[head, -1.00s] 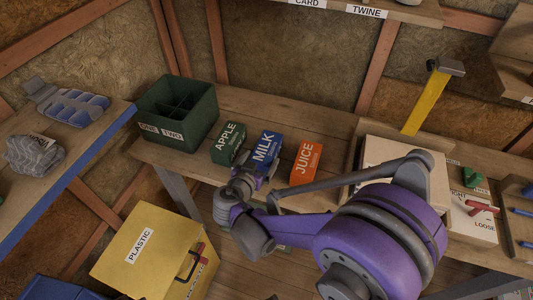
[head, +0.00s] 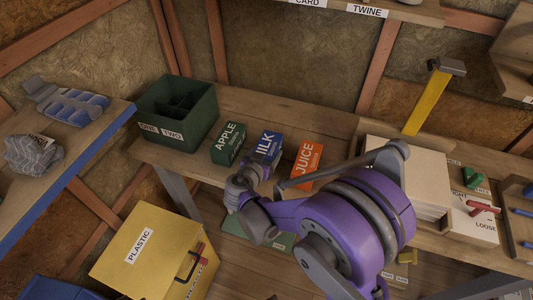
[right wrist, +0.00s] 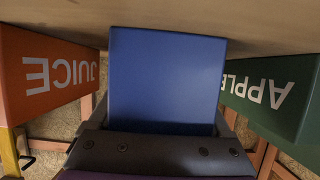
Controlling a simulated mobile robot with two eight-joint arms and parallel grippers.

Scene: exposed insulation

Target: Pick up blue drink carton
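The blue drink carton (head: 266,145), labelled MILK, stands on the wooden bench between a green carton and an orange carton. My right gripper (head: 254,166) is at its near side and covers part of its front. In the right wrist view the blue carton (right wrist: 167,75) fills the middle, between the spread fingers of my right gripper (right wrist: 165,118). The fingers lie close along its two sides; I see no clear sign of them squeezing it. The carton stands on the bench. My left gripper is not in view.
The green APPLE carton (head: 228,143) and orange JUICE carton (head: 306,163) stand close on either side. A green divided bin (head: 178,110) is at the left end of the bench. A pale stack (head: 412,180) stands to the right. A yellow PLASTIC box (head: 150,250) stands below.

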